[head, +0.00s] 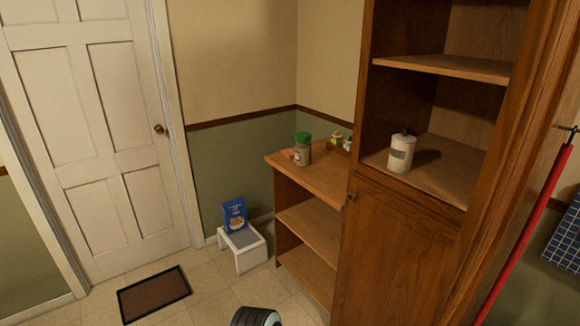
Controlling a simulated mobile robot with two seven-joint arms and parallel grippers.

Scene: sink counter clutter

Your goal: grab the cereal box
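The cereal box (235,213) is blue with a picture of food on its front. It stands upright on a small white step stool (254,257) with a grey top, against the green lower wall at the left of the wooden shelf. Neither of my grippers shows in the head view. Only a rounded dark and pale part, which looks like mine, shows at the bottom edge.
A low wooden shelf (321,232) stands right of the stool, with a green-lidded jar (302,150) and small items on top. A tall cabinet (395,240) holds a white canister (401,153). A brown doormat (154,294) lies before the white door (95,130). Tiled floor before the stool looks clear.

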